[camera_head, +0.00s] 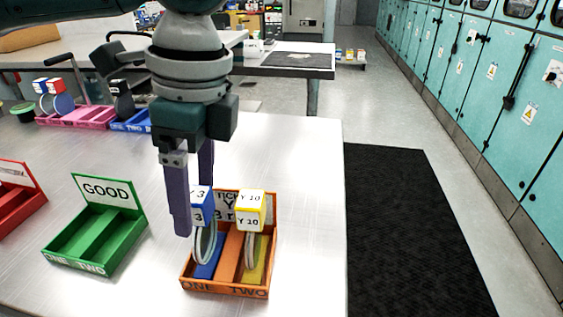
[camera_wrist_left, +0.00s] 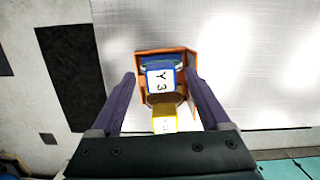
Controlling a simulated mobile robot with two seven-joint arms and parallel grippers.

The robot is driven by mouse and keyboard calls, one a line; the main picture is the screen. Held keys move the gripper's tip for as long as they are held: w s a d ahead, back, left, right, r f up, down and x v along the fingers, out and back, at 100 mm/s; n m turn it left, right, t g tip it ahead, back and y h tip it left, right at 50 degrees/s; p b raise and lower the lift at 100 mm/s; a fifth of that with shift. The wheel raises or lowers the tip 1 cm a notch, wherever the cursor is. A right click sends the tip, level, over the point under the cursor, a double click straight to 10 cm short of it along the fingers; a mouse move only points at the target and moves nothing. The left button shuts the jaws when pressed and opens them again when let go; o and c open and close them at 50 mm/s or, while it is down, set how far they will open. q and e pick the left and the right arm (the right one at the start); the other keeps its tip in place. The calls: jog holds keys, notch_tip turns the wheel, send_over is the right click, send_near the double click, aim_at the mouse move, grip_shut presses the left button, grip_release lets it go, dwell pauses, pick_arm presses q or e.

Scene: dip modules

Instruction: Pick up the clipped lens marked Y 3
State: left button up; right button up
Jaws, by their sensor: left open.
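The clipped lens marked Y 3 (camera_head: 203,213) has a blue and white block on top and a round lens below. It stands in the left compartment of the orange tray (camera_head: 225,290). In the left wrist view the Y 3 block (camera_wrist_left: 161,79) lies between the fingers, farther out than the fingertips or level with them; I cannot tell which. My left gripper (camera_head: 192,190) is open, pointing down at the tray, its fingers partly hiding the Y 3 block in the head view. A yellow clipped lens marked Y 10 (camera_head: 250,212) stands in the tray's right compartment. My right gripper is not in view.
A green tray marked GOOD (camera_head: 95,240) stands empty to the left, with a red tray (camera_head: 18,200) beyond it. Pink (camera_head: 75,116) and blue (camera_head: 130,122) trays with clipped lenses stand farther back. The table's right edge is close to the orange tray.

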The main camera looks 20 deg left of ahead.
pick_arm(q)
jog(key=shift+a+f, duration=0.1)
jog(key=shift+f, duration=0.45)
grip_shut()
dwell(0.5)
